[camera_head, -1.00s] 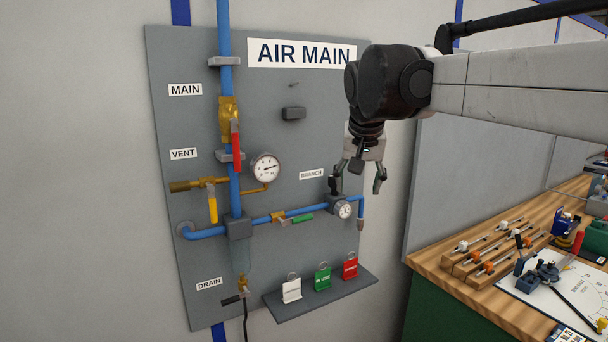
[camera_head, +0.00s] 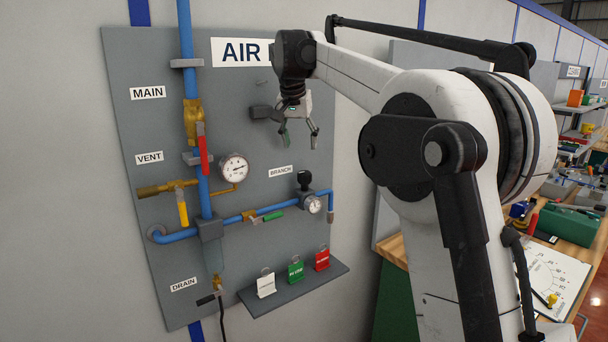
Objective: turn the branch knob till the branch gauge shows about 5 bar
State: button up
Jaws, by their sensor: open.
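The black branch knob (camera_head: 304,181) stands on top of the branch regulator on the grey air-main panel (camera_head: 135,250), at the right, beside the "BRANCH" label (camera_head: 280,171). The small round branch gauge (camera_head: 314,205) sits on the regulator just below the knob. Its needle is too small to read. My gripper (camera_head: 299,142) is open and empty, pointing down, above the knob and apart from it. Its fingers hide nothing of the knob.
A larger gauge (camera_head: 234,168), a red main lever (camera_head: 203,148), a yellow vent lever (camera_head: 183,214) and a green branch lever (camera_head: 273,215) are on the pipes. A shelf (camera_head: 293,290) below holds white, green and red tags. A workbench stands at the right.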

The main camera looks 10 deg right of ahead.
aim_at(304, 172)
jog(key=p+x, duration=0.1)
jog(key=x, duration=1.2)
jog(key=shift+w+d, duration=0.1)
jog(key=c, duration=1.1)
jog(key=shift+m+g+h, duration=0.3)
jog(key=shift+m+h, duration=0.2)
jog(key=shift+m, duration=0.9)
jog(key=shift+c, duration=0.2)
jog(key=o, duration=1.1)
jog(key=shift+o, duration=0.2)
jog(key=v, duration=1.2)
